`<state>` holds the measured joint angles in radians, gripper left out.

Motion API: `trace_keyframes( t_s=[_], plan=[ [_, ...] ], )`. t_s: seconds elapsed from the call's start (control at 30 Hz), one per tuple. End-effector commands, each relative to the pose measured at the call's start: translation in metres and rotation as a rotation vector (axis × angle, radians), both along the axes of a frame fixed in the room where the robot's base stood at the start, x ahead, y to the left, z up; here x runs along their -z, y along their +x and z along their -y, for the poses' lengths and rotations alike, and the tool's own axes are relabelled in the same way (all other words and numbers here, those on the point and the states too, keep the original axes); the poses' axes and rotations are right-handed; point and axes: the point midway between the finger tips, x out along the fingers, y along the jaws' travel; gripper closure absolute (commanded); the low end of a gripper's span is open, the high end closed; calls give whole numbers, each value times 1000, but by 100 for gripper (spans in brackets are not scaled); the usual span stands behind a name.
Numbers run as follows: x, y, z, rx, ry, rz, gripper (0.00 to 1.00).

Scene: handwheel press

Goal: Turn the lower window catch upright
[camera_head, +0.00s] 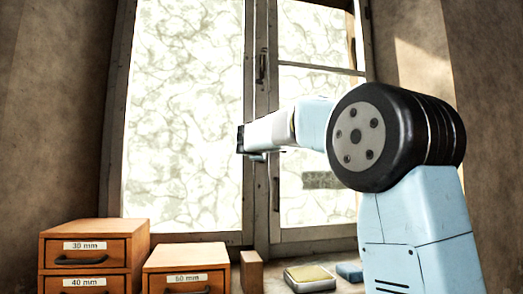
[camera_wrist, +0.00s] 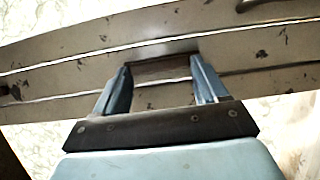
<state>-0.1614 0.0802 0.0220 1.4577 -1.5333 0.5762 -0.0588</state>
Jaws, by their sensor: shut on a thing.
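The two-leaf window (camera_head: 187,120) stands at the back with its leaves meeting at a wooden middle post (camera_head: 256,185). My gripper (camera_head: 243,140) reaches from the right to this post at mid height. In the wrist view its two pale blue fingers (camera_wrist: 160,80) flank a dark brown piece, which I take for the lower window catch (camera_wrist: 163,68), and are shut on it. In the head view my gripper hides this catch, and its exact tilt cannot be told. A dark upper catch (camera_head: 261,66) stands upright on the post above my gripper.
A dark upright handle (camera_head: 276,194) sits on the frame below my gripper. Orange drawer boxes (camera_head: 94,244) and (camera_head: 186,257), a wooden block (camera_head: 251,271), a yellow-topped tin (camera_head: 310,278) and a blue item (camera_head: 349,272) stand along the bottom. Air left of my gripper is free.

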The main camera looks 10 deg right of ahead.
Motion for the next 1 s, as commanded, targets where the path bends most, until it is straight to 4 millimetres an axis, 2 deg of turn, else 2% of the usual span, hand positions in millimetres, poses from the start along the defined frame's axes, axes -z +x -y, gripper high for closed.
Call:
trace_keyframes(
  t_s=[0.03,0.4,0.43,0.6,0.7,1.0],
  plan=[
    [6,2,-3,-4,-2,-10,58],
    [7,2,-3,-4,-5,-12,58],
    [7,2,-3,-4,-5,-12,25],
    [6,2,-2,-3,-5,-9,9],
    [4,1,-1,-2,-5,-6,2],
    [2,-3,-2,-1,-5,-3,2]
  ],
)
